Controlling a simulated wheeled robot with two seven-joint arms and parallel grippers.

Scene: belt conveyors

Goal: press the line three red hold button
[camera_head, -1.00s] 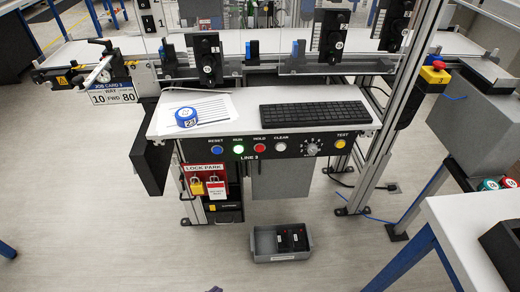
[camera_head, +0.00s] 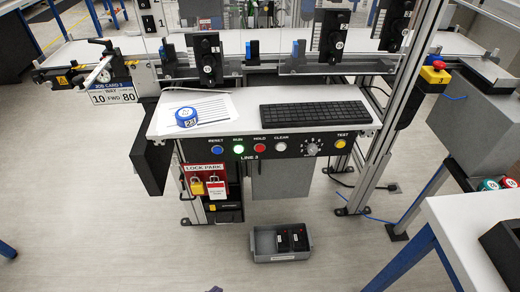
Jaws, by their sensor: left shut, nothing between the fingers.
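The red HOLD button (camera_head: 260,148) is on the dark front panel marked LINE 3 (camera_head: 290,150), below the white shelf. It sits between the lit green RUN button (camera_head: 238,149) and the white CLEAN button (camera_head: 281,147). The blue RESET button (camera_head: 217,150) is further left. A dial (camera_head: 311,149) and the yellow TEST button (camera_head: 340,143) are to the right. Only a small dark tip of my left gripper (camera_head: 215,289) shows at the bottom edge, well below the panel and touching nothing. It is shut and empty. My right gripper is out of view.
A keyboard (camera_head: 314,115) and a blue tape roll (camera_head: 187,117) lie on the shelf. A lock park board (camera_head: 206,181) hangs below it. A grey bin (camera_head: 262,241) with black items stands on the floor. A white table (camera_head: 455,225) is at the right.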

